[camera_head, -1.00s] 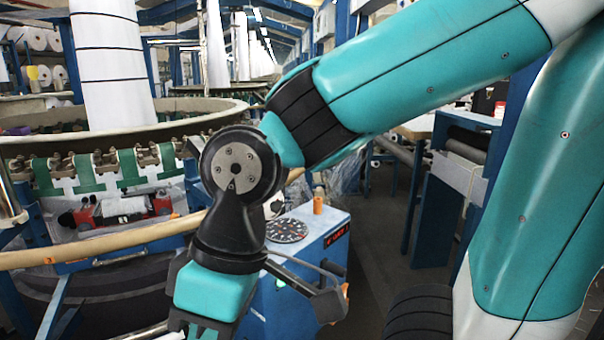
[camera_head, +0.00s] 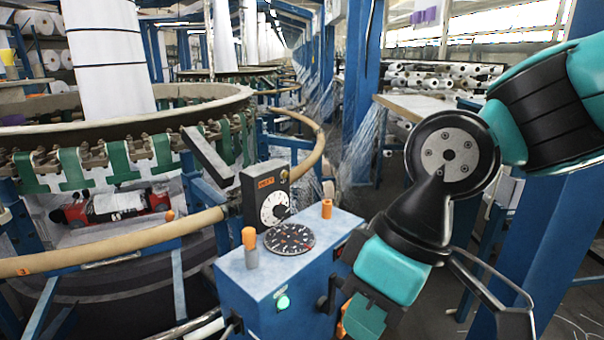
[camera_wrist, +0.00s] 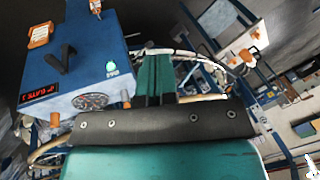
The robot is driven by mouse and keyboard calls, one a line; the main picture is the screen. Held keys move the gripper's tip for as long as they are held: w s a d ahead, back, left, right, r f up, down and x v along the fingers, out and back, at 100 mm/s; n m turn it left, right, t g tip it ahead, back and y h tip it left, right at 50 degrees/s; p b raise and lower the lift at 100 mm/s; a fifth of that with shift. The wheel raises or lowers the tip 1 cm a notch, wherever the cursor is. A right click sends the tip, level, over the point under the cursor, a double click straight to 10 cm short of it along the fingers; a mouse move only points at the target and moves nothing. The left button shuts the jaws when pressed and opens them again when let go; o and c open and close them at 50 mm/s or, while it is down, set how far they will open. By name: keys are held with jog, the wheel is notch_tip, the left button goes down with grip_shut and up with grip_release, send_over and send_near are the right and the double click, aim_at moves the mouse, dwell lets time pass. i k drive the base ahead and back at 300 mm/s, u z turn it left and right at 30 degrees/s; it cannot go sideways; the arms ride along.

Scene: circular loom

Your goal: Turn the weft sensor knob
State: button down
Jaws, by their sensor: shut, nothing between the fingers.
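A dark box (camera_head: 263,196) with an orange label that seems to read WEFT stands at the back of a blue control cabinet (camera_head: 240,300) in the head view. Its front bears a round white dial with a small dark knob (camera_head: 273,208) in the middle. The knob is uncovered, and I cannot make it out in the wrist view. My gripper (camera_wrist: 157,55) is shut and empty in the wrist view. In the head view my wrist hangs right of the cabinet, lower than the dial and apart from it; the fingertips are not clear there.
The cabinet top has a black round gauge (camera_head: 289,239) and orange-capped posts (camera_head: 250,248), (camera_head: 326,209). A green button (camera_head: 283,302) is on its front. The loom's tan ring rail (camera_head: 120,246) curves past on the left. A blue pillar (camera_head: 545,235) stands behind my arm.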

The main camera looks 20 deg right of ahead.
aim_at(279, 210)
jog(key=k, duration=0.5)
jog(key=u, duration=1.5)
jog(key=i, duration=1.05)
jog(key=z, duration=1.5)
